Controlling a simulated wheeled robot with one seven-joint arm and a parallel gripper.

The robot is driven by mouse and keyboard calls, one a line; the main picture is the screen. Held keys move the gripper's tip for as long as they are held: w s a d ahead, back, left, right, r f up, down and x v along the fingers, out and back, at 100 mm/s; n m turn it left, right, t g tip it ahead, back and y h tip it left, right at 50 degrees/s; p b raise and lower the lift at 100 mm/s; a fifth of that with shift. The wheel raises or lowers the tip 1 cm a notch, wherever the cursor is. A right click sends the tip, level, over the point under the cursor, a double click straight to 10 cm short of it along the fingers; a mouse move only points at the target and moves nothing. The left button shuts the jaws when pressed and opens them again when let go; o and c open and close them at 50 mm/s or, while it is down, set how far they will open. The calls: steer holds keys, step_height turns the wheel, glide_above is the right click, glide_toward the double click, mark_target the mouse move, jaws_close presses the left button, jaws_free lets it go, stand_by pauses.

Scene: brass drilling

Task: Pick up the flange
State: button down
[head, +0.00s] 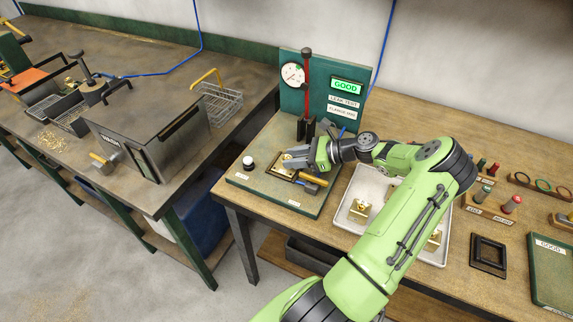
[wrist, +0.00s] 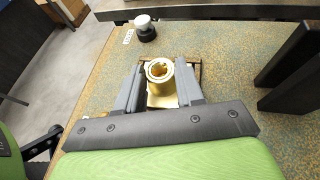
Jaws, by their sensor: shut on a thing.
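The flange (wrist: 160,72) is a brass part with a round, hollow neck on a flat base. In the wrist view it sits between the two grey fingers of my gripper (wrist: 158,88), which are shut on it. In the head view my gripper (head: 290,160) is low over the green leak-test plate (head: 250,187), at a dark-framed nest (head: 273,172). The flange is mostly hidden there by the fingers. I cannot tell whether its base touches the nest.
A black-and-white knob (head: 248,162) stands left of the nest. A red-handled clamp post (head: 306,85) and a panel lit "GOOD" (head: 347,86) rise behind. A white tray (head: 350,215) with brass parts lies right, partly under my arm. A steel-walled box (head: 150,135) stands on the left bench.

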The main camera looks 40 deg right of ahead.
steer(key=shift+r, duration=0.15)
step_height(320, 180, up, 10)
steer(key=p, duration=0.2)
steer(key=shift+p, duration=0.4)
